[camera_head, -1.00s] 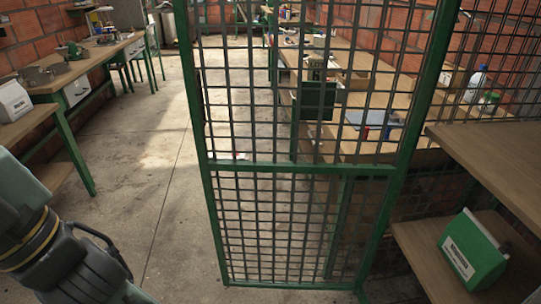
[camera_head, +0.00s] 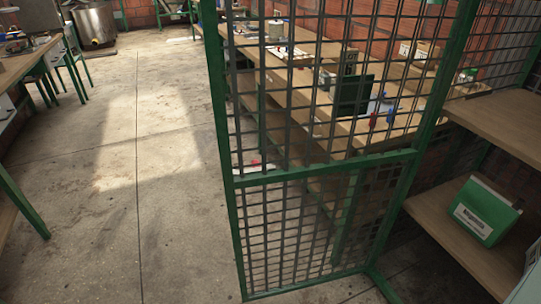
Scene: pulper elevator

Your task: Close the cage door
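The cage door (camera_head: 325,165) is a green-framed panel of dark wire mesh with a green middle rail. It stands open in the centre right of the head view, swung at an angle, with a green post on its right side. Its free left edge is beside the open floor. Its upper end is out of frame. My gripper is not in view, so its place relative to the door cannot be seen.
Wooden shelves (camera_head: 453,217) at right hold a green and white box (camera_head: 480,210). Behind the mesh, a long workbench (camera_head: 300,85) carries tools and boxes. Another bench (camera_head: 22,62) stands at left. The concrete floor (camera_head: 150,170) left of the door is clear.

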